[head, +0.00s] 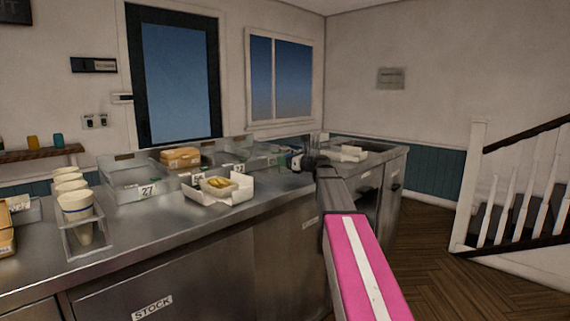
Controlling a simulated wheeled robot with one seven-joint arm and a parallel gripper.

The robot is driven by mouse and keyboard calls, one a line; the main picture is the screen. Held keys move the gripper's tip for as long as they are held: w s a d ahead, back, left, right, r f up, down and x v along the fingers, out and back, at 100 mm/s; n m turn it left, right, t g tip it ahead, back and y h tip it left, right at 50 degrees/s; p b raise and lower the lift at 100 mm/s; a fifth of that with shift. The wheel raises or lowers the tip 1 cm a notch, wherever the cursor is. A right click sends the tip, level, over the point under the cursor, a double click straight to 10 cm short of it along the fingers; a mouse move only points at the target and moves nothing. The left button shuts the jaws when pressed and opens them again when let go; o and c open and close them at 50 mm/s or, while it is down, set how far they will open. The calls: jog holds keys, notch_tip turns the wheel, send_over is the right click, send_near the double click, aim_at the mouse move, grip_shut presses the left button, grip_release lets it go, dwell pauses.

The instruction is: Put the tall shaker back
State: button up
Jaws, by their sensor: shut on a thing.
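My gripper (288,161) is at the far end of my arm, over the back right part of the steel counter (150,240). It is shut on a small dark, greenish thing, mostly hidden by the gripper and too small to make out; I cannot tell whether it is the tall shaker. On the wall shelf (40,154) at the left stand an orange container (33,143) and a teal container (58,140), side by side and apart from my gripper. Another container is cut off at the left edge.
On the counter are a holder of cups (77,205), a steel bin labelled 27 (125,185), a white open box (222,196) with yellow food, and a tan box (180,157). Stairs with a railing (515,200) stand at the right. The wooden floor (450,270) before them is clear.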

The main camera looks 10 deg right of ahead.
jog(key=shift+f, duration=0.45)
jog(key=shift+f, duration=0.1)
jog(key=o, duration=1.2)
jog(key=shift+o, duration=0.2)
jog(key=shift+s, duration=0.15)
jog(key=v, duration=1.1)
jog(key=shift+s+d, duration=0.25)
jog(key=shift+d, duration=0.05)
